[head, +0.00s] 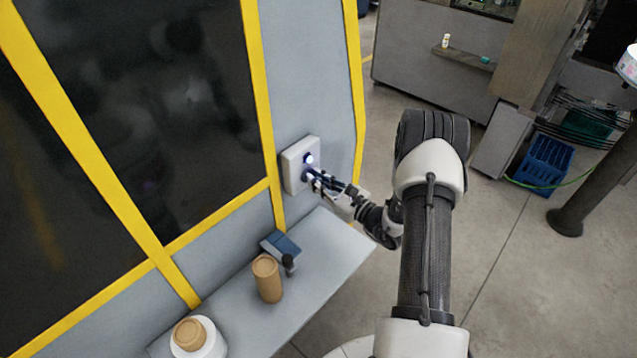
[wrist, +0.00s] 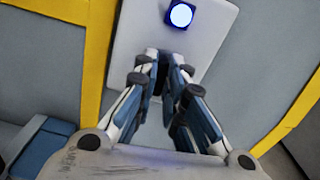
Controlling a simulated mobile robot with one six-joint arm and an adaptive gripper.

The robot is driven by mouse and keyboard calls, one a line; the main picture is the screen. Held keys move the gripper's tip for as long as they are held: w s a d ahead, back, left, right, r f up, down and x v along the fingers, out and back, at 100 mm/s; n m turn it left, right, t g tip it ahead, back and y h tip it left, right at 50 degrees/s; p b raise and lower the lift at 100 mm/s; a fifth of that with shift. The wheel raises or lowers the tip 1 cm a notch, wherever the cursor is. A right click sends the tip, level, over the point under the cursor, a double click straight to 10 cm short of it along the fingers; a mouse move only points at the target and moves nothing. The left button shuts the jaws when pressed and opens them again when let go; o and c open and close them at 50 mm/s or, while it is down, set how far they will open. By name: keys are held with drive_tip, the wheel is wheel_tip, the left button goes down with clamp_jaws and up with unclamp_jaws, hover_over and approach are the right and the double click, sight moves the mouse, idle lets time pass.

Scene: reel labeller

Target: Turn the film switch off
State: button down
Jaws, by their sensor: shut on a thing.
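A pale switch box (head: 290,172) is fixed to the grey machine panel, right of the dark window; its plate (wrist: 218,45) fills the upper middle of the wrist view. A round lit button (head: 309,158) with a blue rim sits on it, also visible in the wrist view (wrist: 181,15). My gripper (head: 313,177) reaches the box just below this light. In the wrist view its fingertips (wrist: 165,68) are close together on a small dark switch knob (wrist: 163,76). The fingers hide most of the knob, so its turned position cannot be told.
A grey shelf (head: 325,248) runs below the panel. It carries a brown cylinder (head: 267,280), a blue block-like device (head: 281,244) and a white roll with a brown core (head: 200,342). Yellow frame strips (head: 265,110) edge the panel. Open floor lies to the right.

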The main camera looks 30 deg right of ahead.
drive_tip(key=shift+s+a+f+n+b, duration=0.1)
drive_tip(key=shift+n+b, duration=4.05)
drive_tip(key=shift+b, duration=0.05)
drive_tip(key=shift+a+f+n+b, duration=0.1)
drive_tip(key=shift+n+b, duration=4.05)
drive_tip(key=shift+b, duration=0.05)
drive_tip(key=c, duration=1.7)
unclamp_jaws()
drive_tip(key=shift+o, duration=0.2)
drive_tip(key=v, duration=1.2)
